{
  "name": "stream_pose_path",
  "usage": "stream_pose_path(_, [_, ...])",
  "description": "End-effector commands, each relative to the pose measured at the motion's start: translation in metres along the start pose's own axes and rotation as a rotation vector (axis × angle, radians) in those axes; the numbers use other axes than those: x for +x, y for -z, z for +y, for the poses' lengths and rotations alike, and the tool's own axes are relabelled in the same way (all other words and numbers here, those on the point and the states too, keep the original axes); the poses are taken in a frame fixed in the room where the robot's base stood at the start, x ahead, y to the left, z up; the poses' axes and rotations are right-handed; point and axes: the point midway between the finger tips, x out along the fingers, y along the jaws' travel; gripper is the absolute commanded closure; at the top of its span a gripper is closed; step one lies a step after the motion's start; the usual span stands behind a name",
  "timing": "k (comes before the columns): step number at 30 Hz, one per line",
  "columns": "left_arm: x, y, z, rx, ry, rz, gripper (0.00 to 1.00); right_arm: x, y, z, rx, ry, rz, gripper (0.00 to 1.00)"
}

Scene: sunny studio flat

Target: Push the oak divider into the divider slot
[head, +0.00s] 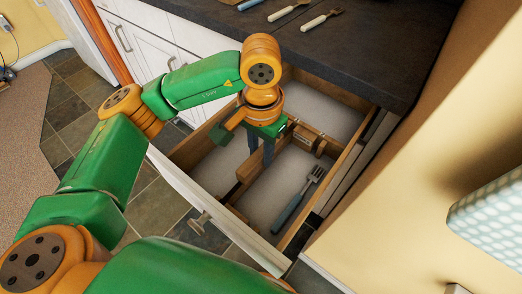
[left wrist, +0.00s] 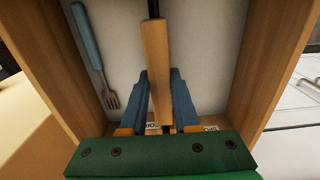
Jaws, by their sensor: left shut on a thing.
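The oak divider (left wrist: 155,60) is a narrow wooden bar standing lengthwise inside the open drawer (head: 178,190). In the head view the divider (head: 250,168) shows partly, behind my fingers. My left gripper (head: 261,156) reaches down into the drawer from above. In the left wrist view its blue-grey fingers (left wrist: 163,100) stand on both sides of the divider, shut on it. A small wooden fitting (head: 304,138) stands towards the back of the drawer, in line with the divider; it may hold the divider slot, but I cannot make out the slot. My right gripper is out of view.
A blue-handled fork (head: 297,200) lies in the right compartment of the drawer; it also shows in the left wrist view (left wrist: 88,45). The dark worktop (head: 350,45) overhangs the drawer's back and carries several utensils. A cream wall (head: 450,140) stands close on the right.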

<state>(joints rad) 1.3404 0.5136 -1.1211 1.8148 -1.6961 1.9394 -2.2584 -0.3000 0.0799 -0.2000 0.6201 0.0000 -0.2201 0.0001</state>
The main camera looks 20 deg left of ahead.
Motion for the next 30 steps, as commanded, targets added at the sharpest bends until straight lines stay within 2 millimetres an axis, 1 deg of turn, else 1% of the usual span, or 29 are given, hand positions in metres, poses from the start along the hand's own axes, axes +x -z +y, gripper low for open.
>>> stream_pose_path(2, [0.0037,-0.0005,0.0001,0.0,0.0,-0.003,1.0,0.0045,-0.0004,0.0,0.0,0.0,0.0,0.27])
stream_pose_path(14, [0.0034,-0.0014,0.0003,0.002,-0.001,-0.008,1.0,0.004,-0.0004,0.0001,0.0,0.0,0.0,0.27])
stream_pose_path(15, [0.0034,-0.0015,0.0003,0.002,-0.001,-0.008,0.62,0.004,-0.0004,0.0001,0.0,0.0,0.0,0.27])
stream_pose_path(17, [0.0033,-0.0014,0.0003,0.002,-0.001,-0.007,0.46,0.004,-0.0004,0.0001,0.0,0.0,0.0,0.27])
stream_pose_path(18, [0.0031,-0.0012,0.0002,0.001,-0.001,-0.007,0.36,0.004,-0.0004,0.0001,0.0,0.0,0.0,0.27])
stream_pose_path(25, [0.0021,-0.0007,0.0001,0.001,0.0,-0.004,0.36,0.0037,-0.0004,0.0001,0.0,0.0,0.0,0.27])
stream_pose_path(28, [0.002,-0.0006,0.0,0.001,0.0,-0.003,0.09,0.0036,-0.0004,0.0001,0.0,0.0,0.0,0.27])
stream_pose_path(29, [0.0019,-0.0006,0.0,0.001,0.0,-0.003,0.06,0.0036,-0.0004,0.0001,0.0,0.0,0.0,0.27])
stream_pose_path(30, [0.0019,-0.0005,0.0,0.001,0.0,-0.003,0.06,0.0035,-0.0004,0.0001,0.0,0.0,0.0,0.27])
